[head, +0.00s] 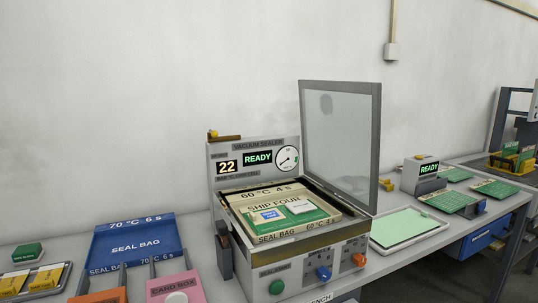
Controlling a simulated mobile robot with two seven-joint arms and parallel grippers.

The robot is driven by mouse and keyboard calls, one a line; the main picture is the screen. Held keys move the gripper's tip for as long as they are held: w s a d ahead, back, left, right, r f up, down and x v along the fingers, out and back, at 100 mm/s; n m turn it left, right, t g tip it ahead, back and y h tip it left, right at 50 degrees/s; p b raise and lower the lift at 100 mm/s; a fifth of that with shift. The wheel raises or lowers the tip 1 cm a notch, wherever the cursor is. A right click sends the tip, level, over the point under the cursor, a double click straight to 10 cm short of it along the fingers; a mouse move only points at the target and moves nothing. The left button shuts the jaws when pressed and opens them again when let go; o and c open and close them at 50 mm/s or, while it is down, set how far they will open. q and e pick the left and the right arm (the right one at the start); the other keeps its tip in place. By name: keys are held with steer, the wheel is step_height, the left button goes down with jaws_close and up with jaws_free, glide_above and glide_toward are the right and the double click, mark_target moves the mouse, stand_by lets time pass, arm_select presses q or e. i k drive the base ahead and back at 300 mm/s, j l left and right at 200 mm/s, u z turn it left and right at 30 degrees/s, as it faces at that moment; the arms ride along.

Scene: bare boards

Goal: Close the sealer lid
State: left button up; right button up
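The vacuum sealer (312,262) stands on the bench in the middle of the head view. Its lid (342,140), a grey frame around a clear pane, stands upright and open along the sealer's right side. In the open chamber lies a tan bag (247,202) marked "SHIP FOUR" and "60 °C 4 s", with a green board, a blue-and-white piece and a white piece on it. The display (257,158) reads 22 and READY beside a round gauge (286,159). Neither of my grippers shows in the head view.
Left of the sealer are a blue seal bag (137,245), a pink card box (176,288), an orange box and a tray (36,283) of yellow cards. Right are a pale green mat (405,227), a second READY display unit (420,174) and several green boards. A wall is behind.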

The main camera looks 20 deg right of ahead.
mark_target(312, 169)
steer(key=l+u, duration=0.1)
steer(key=l, duration=0.55)
steer(key=l+u, duration=0.1)
steer(key=l, duration=0.55)
steer(key=l+u, duration=0.1)
steer(key=l, duration=0.55)
steer(key=k+l+u, duration=0.1)
steer(key=l, duration=0.55)
steer(key=k+l+u, duration=0.1)
steer(key=l, duration=0.5)
steer(key=k+l+u, duration=0.1)
steer(key=l, duration=0.55)
